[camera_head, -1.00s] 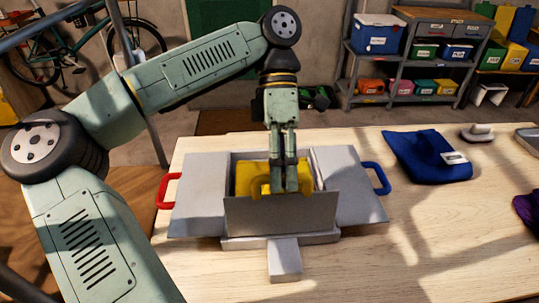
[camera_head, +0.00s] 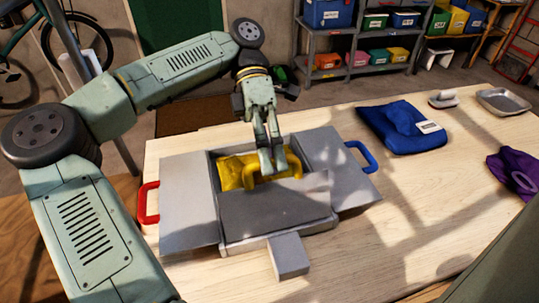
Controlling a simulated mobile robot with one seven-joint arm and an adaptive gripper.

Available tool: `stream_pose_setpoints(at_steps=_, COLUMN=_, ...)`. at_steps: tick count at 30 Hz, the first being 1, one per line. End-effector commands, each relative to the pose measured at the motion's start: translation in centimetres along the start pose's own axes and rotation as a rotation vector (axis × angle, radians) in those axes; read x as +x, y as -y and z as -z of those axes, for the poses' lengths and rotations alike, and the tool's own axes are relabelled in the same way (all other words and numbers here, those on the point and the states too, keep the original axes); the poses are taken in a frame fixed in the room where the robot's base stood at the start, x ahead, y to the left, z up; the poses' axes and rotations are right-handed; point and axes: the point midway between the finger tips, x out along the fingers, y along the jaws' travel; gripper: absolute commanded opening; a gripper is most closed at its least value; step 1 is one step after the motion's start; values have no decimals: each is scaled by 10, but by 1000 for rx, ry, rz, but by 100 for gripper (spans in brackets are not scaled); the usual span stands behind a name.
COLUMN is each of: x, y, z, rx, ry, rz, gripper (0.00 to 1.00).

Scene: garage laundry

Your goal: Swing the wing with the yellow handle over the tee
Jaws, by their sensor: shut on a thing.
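The wing with the yellow handle is the near grey panel (camera_head: 272,212). It is tilted up and back over the near part of the yellow tee (camera_head: 230,173), whose far part still shows. The yellow handle (camera_head: 294,163) is at the panel's far edge. My gripper (camera_head: 271,166) points down and is shut on this handle. The left wing (camera_head: 188,200) with the red handle (camera_head: 147,203) and the right wing (camera_head: 345,180) with the blue handle (camera_head: 361,156) lie spread out to the sides.
A short grey block (camera_head: 288,257) sticks out at the folding board's front. A blue folded garment (camera_head: 402,128), a purple cloth (camera_head: 512,172), a brush-like item (camera_head: 443,98) and a metal tray (camera_head: 503,101) lie to the right on the wooden table (camera_head: 420,220). Shelves stand behind.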

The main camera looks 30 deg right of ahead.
Motion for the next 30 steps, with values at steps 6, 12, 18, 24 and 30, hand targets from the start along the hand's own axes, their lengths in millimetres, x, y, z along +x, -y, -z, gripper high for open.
stream_pose_setpoints(at_steps=6, x=1, y=-2, z=1, rx=-5, ry=-2, rz=4, gripper=0)
stream_pose_setpoints(at_steps=12, x=1, y=-2, z=1, rx=-5, ry=-1, rz=4, gripper=0)
stream_pose_setpoints(at_steps=18, x=1, y=-2, z=0, rx=-3, ry=1, rz=4, gripper=23)
stream_pose_setpoints(at_steps=24, x=0, y=-1, z=0, rx=-2, ry=2, rz=4, gripper=23)
stream_pose_setpoints(at_steps=30, x=0, y=0, z=0, rx=-1, ry=2, rz=4, gripper=23)
